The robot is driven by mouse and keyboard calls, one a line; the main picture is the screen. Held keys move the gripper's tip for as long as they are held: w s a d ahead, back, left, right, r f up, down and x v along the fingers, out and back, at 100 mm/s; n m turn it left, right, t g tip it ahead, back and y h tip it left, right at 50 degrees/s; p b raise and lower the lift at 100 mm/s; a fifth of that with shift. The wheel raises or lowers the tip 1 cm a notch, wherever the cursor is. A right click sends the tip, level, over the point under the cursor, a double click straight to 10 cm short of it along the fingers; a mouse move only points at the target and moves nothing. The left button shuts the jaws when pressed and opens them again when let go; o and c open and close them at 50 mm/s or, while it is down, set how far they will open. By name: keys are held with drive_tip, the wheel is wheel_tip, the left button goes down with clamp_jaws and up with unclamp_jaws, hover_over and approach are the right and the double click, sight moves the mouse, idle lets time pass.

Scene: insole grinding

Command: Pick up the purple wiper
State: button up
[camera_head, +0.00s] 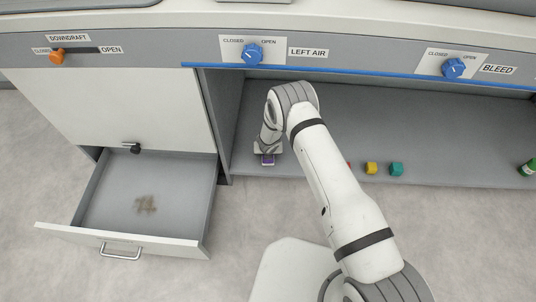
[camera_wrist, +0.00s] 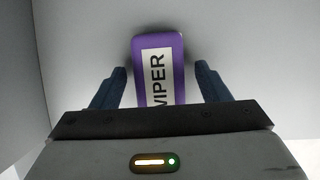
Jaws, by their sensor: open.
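The purple wiper (camera_wrist: 177,42) lies on a pale surface between my gripper's two blue-grey fingers in the wrist view. It carries a white label, partly cut off by the gripper body, that reads "WIPER". My gripper (camera_wrist: 161,80) is open, with a gap visible on each side of the wiper. In the head view the wiper (camera_head: 268,161) shows as a small purple patch at my gripper (camera_head: 267,153), on the grey shelf under the bench. The rest of it is hidden by the gripper there.
Yellow (camera_head: 371,168) and teal (camera_head: 397,169) blocks sit to the right on the shelf (camera_head: 450,150), with a red one mostly behind my arm. A green bottle (camera_head: 528,167) lies at far right. An open drawer (camera_head: 105,205) stands left, beyond the shelf's side wall (camera_head: 225,125).

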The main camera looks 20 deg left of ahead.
drive_tip(key=shift+c, duration=0.4)
drive_tip(key=c, duration=0.9)
drive_tip(key=shift+o, duration=0.2)
drive_tip(key=shift+r, duration=0.1)
drive_tip(key=shift+r+p, duration=0.2)
drive_tip(key=shift+p, duration=0.3)
wheel_tip(320, 180, up, 10)
drive_tip(key=p, duration=0.4)
drive_tip(key=o, duration=0.5)
drive_tip(key=shift+c, duration=0.2)
drive_tip(key=c, duration=0.4)
drive_tip(key=shift+f, duration=0.1)
